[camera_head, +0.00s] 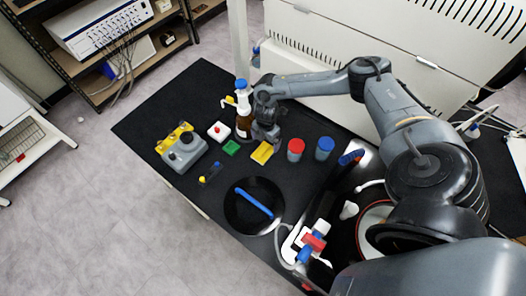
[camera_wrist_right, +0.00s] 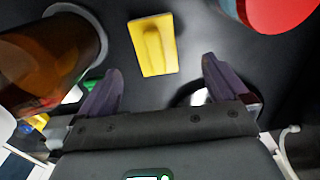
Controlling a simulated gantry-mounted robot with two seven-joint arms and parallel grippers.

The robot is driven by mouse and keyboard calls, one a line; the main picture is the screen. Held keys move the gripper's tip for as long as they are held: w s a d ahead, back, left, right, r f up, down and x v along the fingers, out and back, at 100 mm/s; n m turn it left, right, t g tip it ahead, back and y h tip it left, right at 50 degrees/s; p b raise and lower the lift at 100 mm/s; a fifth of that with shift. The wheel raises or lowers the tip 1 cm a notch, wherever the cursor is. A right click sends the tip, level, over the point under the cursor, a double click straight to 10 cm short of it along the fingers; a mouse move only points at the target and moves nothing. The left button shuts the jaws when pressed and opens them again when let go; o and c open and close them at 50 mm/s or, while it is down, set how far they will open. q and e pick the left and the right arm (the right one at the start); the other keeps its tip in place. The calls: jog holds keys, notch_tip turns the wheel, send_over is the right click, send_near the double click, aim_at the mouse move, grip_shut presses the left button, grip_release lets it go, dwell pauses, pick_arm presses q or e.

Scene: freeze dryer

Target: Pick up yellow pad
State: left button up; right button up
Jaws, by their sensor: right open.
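The yellow pad (camera_head: 262,154) lies on the black table in the head view. It also shows in the right wrist view (camera_wrist_right: 140,62) as a yellow rectangle with a raised ridge. My right gripper (camera_head: 265,141) is just behind the pad and above the table. In the right wrist view the fingers of my right gripper (camera_wrist_right: 160,75) are spread wide with nothing between them. The pad lies beyond the fingertips, between their two sides, and does not appear to be touched. My left gripper is not in view.
A brown bottle (camera_wrist_right: 55,60) stands close to the left of my right gripper. A red-capped jar (camera_head: 295,150) and a blue-capped jar (camera_head: 324,148) stand to the right. Dark table is clear around the pad's front.

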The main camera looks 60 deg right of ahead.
aim_at(263, 149)
jog(key=shift+a+f, duration=0.1)
jog(key=shift+f, duration=0.85)
jog(key=shift+w+a+f, duration=0.1)
jog(key=shift+w+f, duration=0.1)
jog(key=shift+f, duration=0.95)
jog(key=shift+w+f, duration=0.2)
jog(key=shift+f, duration=1.45)
jog(key=shift+c, duration=0.5)
jog(key=c, duration=1)
jog(key=shift+r, duration=5.05)
jog(key=shift+c, duration=0.2)
